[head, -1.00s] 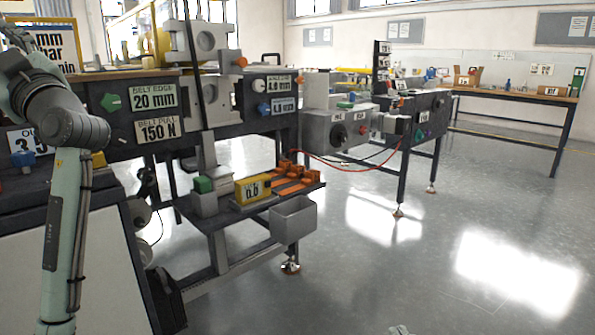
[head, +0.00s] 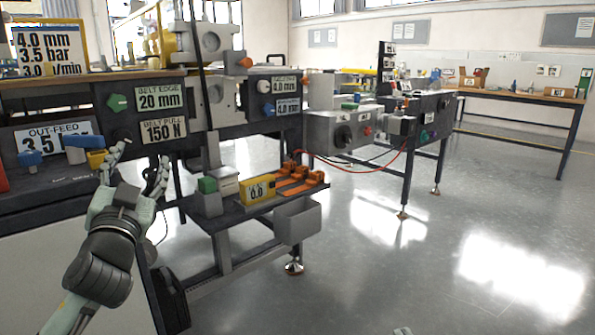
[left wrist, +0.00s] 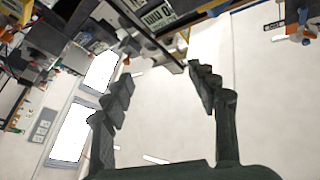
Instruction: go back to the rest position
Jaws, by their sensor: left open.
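My left gripper (head: 138,170) is in the left part of the head view, in front of the machine's dark front panel. Its fingers point up and are spread apart with nothing between them. In the left wrist view the left gripper (left wrist: 160,95) also shows two open fingers, with a pale wall and windows behind, tilted in the picture. My right gripper is not clearly seen; only a small pale piece shows at the bottom edge of the head view, too little to tell what it is.
The lamination machine (head: 160,118) with knobs and labels is close behind the left gripper. Open floor (head: 440,260) lies to the right. A workbench (head: 520,97) stands at the back right.

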